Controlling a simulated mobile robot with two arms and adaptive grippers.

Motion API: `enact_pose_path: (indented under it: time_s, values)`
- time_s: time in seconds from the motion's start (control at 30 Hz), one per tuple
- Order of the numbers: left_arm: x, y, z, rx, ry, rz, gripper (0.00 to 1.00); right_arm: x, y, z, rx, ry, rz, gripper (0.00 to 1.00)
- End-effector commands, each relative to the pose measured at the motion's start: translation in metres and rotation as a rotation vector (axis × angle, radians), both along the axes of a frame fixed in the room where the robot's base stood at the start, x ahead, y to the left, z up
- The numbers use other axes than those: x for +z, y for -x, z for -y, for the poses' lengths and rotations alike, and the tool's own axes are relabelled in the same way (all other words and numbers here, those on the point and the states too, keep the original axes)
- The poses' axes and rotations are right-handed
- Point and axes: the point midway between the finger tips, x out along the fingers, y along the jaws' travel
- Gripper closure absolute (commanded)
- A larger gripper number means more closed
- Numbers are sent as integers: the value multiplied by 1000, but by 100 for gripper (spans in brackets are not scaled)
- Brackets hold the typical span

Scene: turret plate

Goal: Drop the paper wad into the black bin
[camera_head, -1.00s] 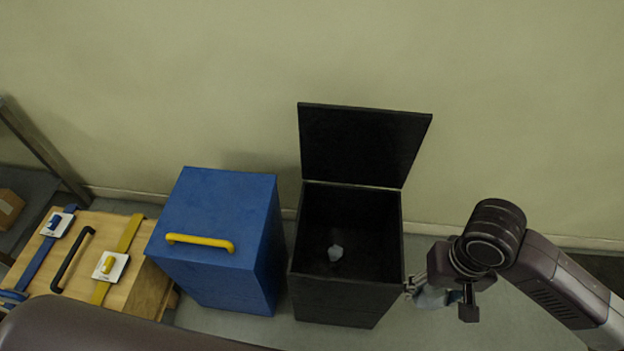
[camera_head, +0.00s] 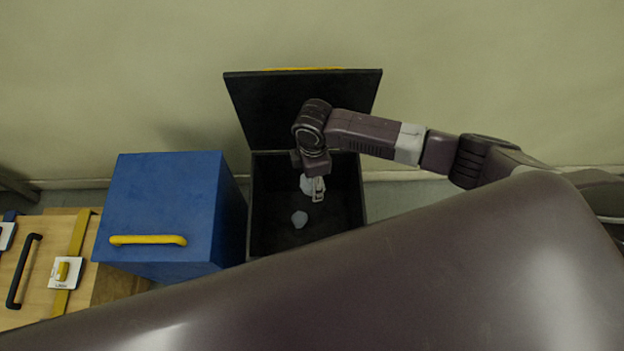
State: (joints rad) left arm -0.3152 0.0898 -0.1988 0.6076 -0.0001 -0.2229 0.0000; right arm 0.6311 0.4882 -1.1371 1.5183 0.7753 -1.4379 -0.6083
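The black bin (camera_head: 258,215) stands open against the wall, with its lid (camera_head: 255,100) tilted up behind it. My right gripper (camera_head: 313,188) hangs over the bin's opening, pointing down. It appears shut on a pale grey paper wad (camera_head: 306,184), partly hidden by the gripper. A second small grey wad (camera_head: 299,219) lies inside the bin, nearer the front. The bin's front is hidden by a part of my own body. My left gripper is not in view.
A closed blue bin (camera_head: 165,200) with a yellow handle (camera_head: 148,240) stands just left of the black bin. Farther left is a wooden box (camera_head: 45,262) with a black handle and a yellow strap. The wall is close behind the bins.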

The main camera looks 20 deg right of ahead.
Motion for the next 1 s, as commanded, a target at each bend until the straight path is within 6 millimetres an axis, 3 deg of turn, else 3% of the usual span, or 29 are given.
enact_pose_path:
  time_s: [0.37,0.8,1.0]
  values:
    - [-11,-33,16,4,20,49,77,-21,-7,-1,116,-1,0,60]
    - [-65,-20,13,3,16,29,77,-67,-7,-1,114,-1,0,60]
    - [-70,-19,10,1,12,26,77,-70,-7,-1,113,-1,0,60]
